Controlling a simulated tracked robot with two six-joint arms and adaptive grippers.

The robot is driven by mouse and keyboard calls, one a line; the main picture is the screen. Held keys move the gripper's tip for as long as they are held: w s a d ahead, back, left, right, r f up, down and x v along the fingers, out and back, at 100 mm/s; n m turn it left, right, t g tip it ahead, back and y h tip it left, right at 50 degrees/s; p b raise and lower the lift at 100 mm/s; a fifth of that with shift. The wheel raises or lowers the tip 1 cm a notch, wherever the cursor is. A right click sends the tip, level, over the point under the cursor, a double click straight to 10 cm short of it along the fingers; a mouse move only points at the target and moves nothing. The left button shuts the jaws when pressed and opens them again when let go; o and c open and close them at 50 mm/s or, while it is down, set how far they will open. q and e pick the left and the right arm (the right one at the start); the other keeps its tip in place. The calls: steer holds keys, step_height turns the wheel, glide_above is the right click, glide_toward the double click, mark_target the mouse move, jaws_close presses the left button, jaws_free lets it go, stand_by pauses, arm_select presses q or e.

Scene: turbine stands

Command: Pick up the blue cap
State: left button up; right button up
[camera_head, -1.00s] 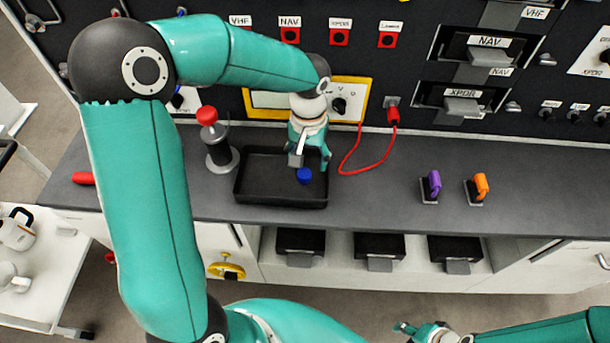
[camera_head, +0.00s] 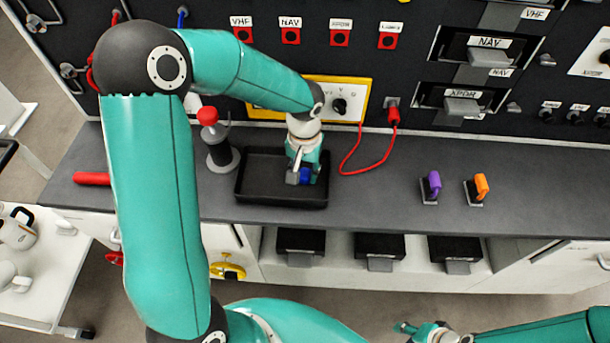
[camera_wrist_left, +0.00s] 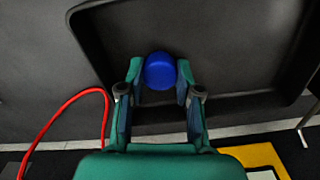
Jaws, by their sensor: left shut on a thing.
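The blue cap (camera_head: 305,175) is in the black tray (camera_head: 256,193) on the dark worktop. My left gripper (camera_head: 303,175) reaches down into the tray and is shut on the cap. In the left wrist view the round blue cap (camera_wrist_left: 160,70) sits between the two fingertips (camera_wrist_left: 159,78), one on each side. I cannot tell whether the cap touches the tray floor. My right gripper (camera_head: 422,330) is at the bottom edge of the head view, away from the worktop, and its fingers are too small to read.
A red-topped tool (camera_head: 215,140) stands just left of the tray. A red cable (camera_head: 362,158) hangs from the panel to the right of it. Purple (camera_head: 434,184) and orange (camera_head: 481,186) pieces stand further right. The worktop between the cable and the purple piece is clear.

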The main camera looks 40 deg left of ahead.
mark_target(305, 173)
arm_select(q)
steer(key=shift+r, duration=0.15)
step_height(305, 173, up, 20)
steer(key=p, duration=0.1)
stand_by(0.6)
steer(key=shift+o, duration=0.7)
jaws_close()
steer(key=shift+f, duration=0.2)
